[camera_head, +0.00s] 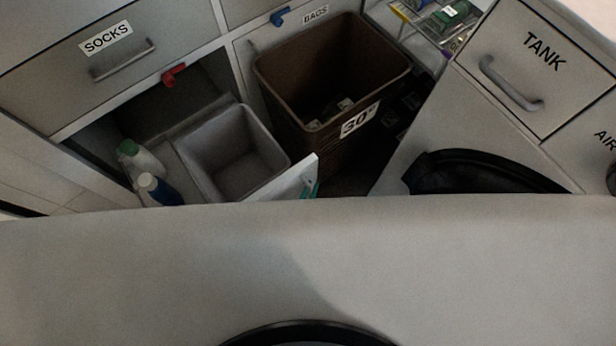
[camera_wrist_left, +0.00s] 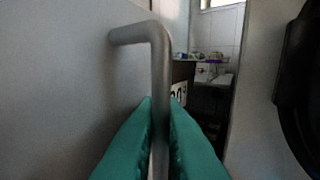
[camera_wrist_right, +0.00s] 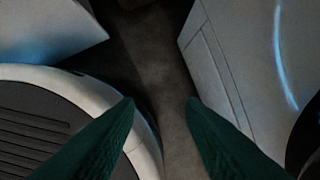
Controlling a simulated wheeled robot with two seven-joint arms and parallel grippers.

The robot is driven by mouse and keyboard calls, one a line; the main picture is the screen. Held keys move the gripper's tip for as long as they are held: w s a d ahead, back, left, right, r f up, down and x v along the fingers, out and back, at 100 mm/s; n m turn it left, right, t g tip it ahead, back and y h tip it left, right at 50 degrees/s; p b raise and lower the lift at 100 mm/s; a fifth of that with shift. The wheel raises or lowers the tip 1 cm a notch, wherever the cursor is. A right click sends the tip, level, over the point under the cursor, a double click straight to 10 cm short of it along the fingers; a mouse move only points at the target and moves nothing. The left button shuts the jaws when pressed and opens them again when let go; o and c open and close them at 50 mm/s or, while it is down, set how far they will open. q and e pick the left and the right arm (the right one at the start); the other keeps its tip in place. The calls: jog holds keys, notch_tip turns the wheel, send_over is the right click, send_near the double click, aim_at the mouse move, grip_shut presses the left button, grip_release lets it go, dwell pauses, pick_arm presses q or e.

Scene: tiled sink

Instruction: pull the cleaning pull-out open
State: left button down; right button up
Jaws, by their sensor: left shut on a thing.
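The cleaning pull-out stands out from the cabinet, with a grey bin (camera_head: 232,155) and two bottles, one green-capped (camera_head: 140,158) and one blue (camera_head: 158,190). Its pale front panel (camera_head: 293,178) shows edge-on in the head view and fills the left of the left wrist view (camera_wrist_left: 70,80). My left gripper (camera_wrist_left: 160,108) is shut on the grey bar handle (camera_wrist_left: 160,60) of that panel. Only a bit of its teal fingers (camera_head: 313,188) shows in the head view. My right gripper (camera_wrist_right: 160,102) is open and empty, low above the dark floor.
A brown laundry basket (camera_head: 335,75) labelled 30° stands right of the pull-out. A SOCKS drawer (camera_head: 110,55) is above it. A white machine with a TANK drawer (camera_head: 535,65) and a dark round door (camera_head: 480,170) is on the right. My pale body covers the lower head view.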

pick_arm(q)
jog(key=c, duration=1.9)
grip_release()
